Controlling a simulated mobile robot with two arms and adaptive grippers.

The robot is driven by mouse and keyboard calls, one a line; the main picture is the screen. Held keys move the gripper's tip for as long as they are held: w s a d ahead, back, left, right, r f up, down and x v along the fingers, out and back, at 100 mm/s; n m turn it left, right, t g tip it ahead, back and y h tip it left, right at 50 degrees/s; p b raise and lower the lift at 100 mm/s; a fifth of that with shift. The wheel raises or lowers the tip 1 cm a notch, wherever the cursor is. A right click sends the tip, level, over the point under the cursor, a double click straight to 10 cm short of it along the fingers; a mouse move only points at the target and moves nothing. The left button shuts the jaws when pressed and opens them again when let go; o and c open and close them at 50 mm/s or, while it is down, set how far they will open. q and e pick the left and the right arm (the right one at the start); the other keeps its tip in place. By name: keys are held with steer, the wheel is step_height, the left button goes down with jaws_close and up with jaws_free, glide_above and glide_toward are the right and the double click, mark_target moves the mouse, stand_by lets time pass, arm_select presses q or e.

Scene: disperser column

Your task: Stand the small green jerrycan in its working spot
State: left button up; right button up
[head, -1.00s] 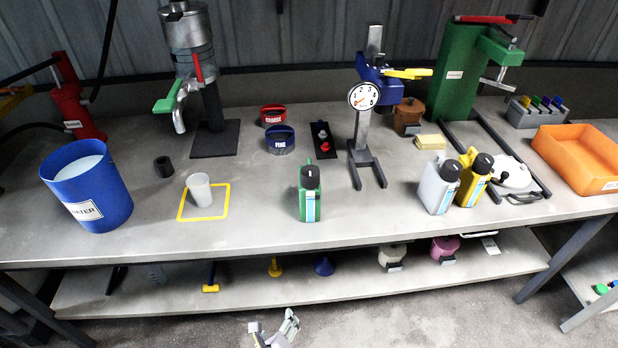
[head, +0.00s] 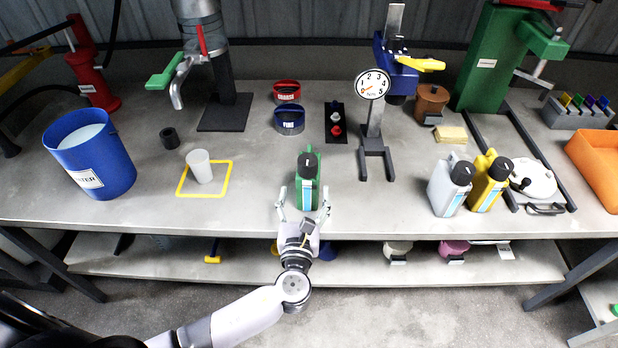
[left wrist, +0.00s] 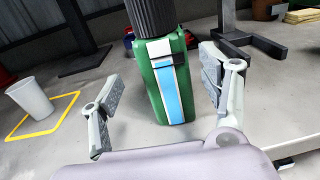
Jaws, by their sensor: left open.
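The small green jerrycan (head: 307,184) stands upright on the bench near its front edge, with a black cap and a blue and white label. It also shows in the left wrist view (left wrist: 170,85). My left gripper (head: 303,205) is open, its two fingers (left wrist: 165,95) on either side of the can with gaps on both sides; it is not gripping. A yellow square outline (head: 228,180) is marked on the bench to the left, with a white cup (head: 200,166) standing inside it. My right gripper is not in view.
A blue bucket (head: 95,155) stands at the left. A gauge stand (head: 374,125) is behind the can to the right. Grey (head: 449,187) and yellow (head: 489,182) jerrycans stand further right. Red and blue tubs (head: 289,122) are behind. Bench between square and can is clear.

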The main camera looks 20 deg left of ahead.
arm_select(q)
steer(key=x, duration=0.5)
steer(key=p+x, duration=0.1)
steer(key=x, duration=0.1)
steer(key=shift+w+d+f, duration=0.15)
steer(key=shift+w+d, duration=0.1)
steer(key=c, duration=1.6)
jaws_close()
